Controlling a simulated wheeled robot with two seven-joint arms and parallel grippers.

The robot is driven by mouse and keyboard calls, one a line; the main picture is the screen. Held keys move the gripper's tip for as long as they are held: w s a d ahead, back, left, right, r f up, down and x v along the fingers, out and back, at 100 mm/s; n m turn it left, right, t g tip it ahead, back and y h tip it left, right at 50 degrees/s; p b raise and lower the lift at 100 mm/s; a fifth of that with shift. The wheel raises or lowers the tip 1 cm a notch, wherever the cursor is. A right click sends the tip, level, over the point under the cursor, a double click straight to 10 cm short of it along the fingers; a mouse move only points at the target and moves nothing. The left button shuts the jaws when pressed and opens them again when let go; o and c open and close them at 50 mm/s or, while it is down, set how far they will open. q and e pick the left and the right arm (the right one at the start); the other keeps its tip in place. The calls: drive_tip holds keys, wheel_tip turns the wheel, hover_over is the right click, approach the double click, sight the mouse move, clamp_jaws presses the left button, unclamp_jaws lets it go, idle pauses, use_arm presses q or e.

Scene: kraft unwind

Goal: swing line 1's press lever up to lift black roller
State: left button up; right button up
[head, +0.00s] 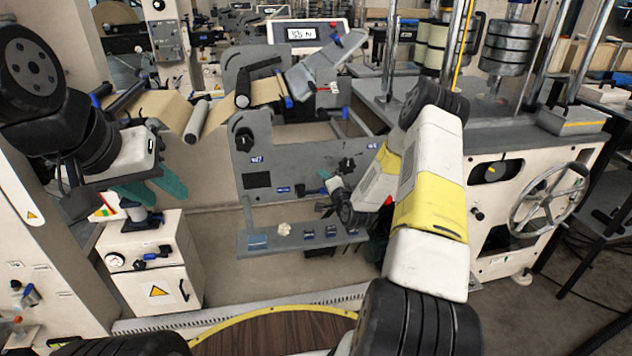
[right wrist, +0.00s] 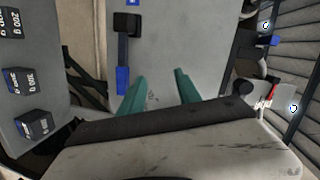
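A dark roller (head: 243,88) lies across the brown kraft web at the middle top of the frame. Black arm-like parts (head: 262,68) stand above it; I cannot tell which part is line 1's press lever. My left gripper (head: 153,190) has its teal fingers spread and empty, left of the machine plate. In the right wrist view, my right gripper (right wrist: 159,78) has its teal fingers apart with nothing between them. A blue handle with a black block (right wrist: 123,60) is on the grey plate just beyond and left of the fingers, apart from them.
A grey shelf (head: 300,240) with small blocks juts from the plate's foot; numbered dark blocks (right wrist: 34,124) show at left in the right wrist view. A white cabinet (head: 150,265) stands lower left. A handwheel machine (head: 550,195) stands at right. Floor before the shelf is clear.

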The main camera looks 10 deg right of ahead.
sight(315, 190)
drive_tip(key=s+d+f+m+t+h, duration=0.25)
drive_tip(key=f+m, duration=0.25)
drive_tip(key=f, duration=0.3)
drive_tip(key=shift+y, duration=0.25)
drive_tip(key=w, duration=0.7)
drive_tip(key=shift+a+r, duration=0.1)
drive_tip(key=shift+a, duration=0.25)
clamp_jaws()
idle(0.4)
